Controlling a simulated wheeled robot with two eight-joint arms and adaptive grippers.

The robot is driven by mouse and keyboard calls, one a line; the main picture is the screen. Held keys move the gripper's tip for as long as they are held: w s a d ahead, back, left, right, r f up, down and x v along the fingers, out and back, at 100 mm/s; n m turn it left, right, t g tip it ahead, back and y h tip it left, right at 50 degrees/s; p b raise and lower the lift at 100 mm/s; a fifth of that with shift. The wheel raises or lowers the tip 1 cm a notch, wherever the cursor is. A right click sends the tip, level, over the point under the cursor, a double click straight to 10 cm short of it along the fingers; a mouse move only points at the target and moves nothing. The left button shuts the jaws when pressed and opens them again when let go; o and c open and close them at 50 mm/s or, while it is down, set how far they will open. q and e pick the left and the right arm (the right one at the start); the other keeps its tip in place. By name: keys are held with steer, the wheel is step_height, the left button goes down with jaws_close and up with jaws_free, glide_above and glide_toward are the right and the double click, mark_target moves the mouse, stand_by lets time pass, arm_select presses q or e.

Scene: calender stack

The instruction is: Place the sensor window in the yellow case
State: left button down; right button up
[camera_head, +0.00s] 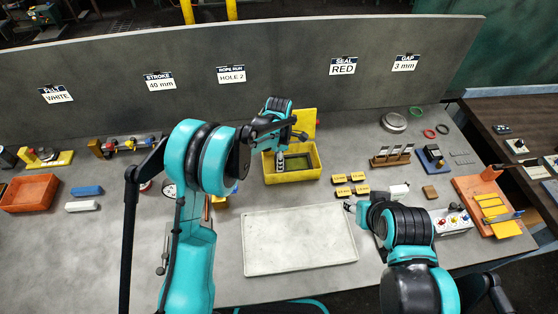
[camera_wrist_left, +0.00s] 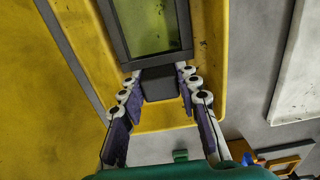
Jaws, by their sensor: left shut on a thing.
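The yellow case (camera_head: 316,172) stands open behind the pale tray, its lid raised at the back. In the left wrist view the case rim (camera_wrist_left: 210,70) borders the sensor window (camera_wrist_left: 152,28), a dark frame around a greenish, speckled pane. My left gripper (camera_head: 282,163) points down into the case. In the wrist view its fingers (camera_wrist_left: 160,98) close on both sides of the window's dark grey tab. The window is within the case outline; whether it touches the floor cannot be told. My right gripper (camera_head: 349,207) is beside the tray's right edge, its fingers too small to judge.
The pale tray (camera_head: 300,240) lies empty in front of the case. Several yellow labelled blocks (camera_head: 350,184) sit right of the case. An orange bin (camera_head: 30,193) is at far left, and an orange fixture (camera_head: 490,205) at far right. A grey panel (camera_head: 200,85) rises behind.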

arm_select(q)
steer(key=shift+f, duration=0.15)
steer(key=c, duration=1)
jaws_free()
step_height(320, 180, up, 12)
steer(key=shift+r, duration=0.1)
